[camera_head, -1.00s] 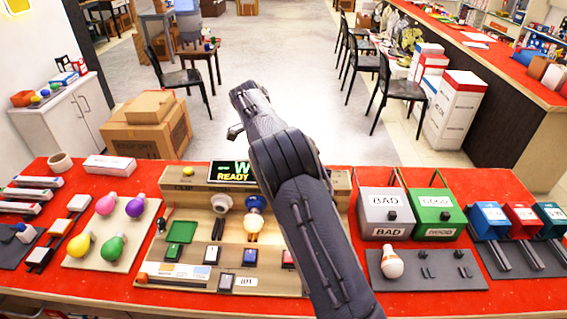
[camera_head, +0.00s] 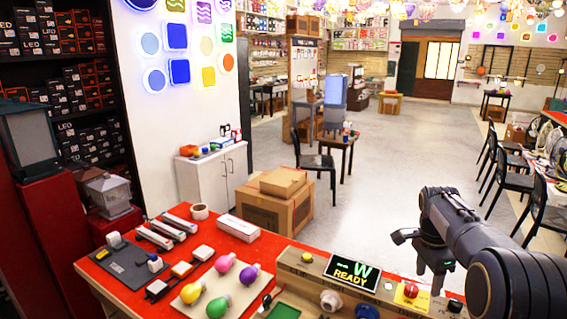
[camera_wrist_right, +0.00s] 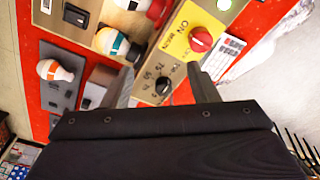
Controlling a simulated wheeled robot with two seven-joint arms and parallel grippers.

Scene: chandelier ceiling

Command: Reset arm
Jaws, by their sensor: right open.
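My right arm reaches in from the right in the head view, and its gripper (camera_head: 422,262) hangs over the far edge of the red table (camera_head: 222,246). In the right wrist view my right gripper (camera_wrist_right: 164,88) has its two fingers apart with nothing between them. A panel with a black knob and a yellow plate with a red knob (camera_wrist_right: 200,40) lie beyond the fingertips. My left gripper is not in view.
A tester board with a lit READY display (camera_head: 351,272) stands on the table, left of my right gripper. Coloured bulbs (camera_head: 222,285) lie on a tray further left. Cardboard boxes (camera_head: 270,208) and a chair (camera_head: 318,165) stand behind the table. The floor beyond is open.

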